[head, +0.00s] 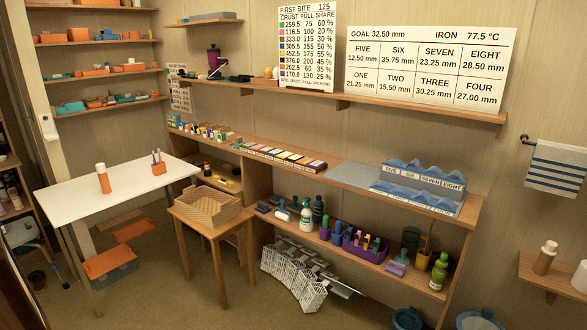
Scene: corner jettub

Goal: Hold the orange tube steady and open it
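An orange tube (103,181) with a pale upper end stands upright on the white table (75,196) at the left. It is small in the view, so I cannot make out where its cap begins. Neither of my grippers shows in the head view, and nothing is seen touching the tube.
An orange cup with pens (157,163) stands right of the tube. A small wooden table with a woven basket (209,207) stands beside the white table. A long wooden shelf unit (350,237) with bottles runs along the wall. The floor in front (190,295) is clear.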

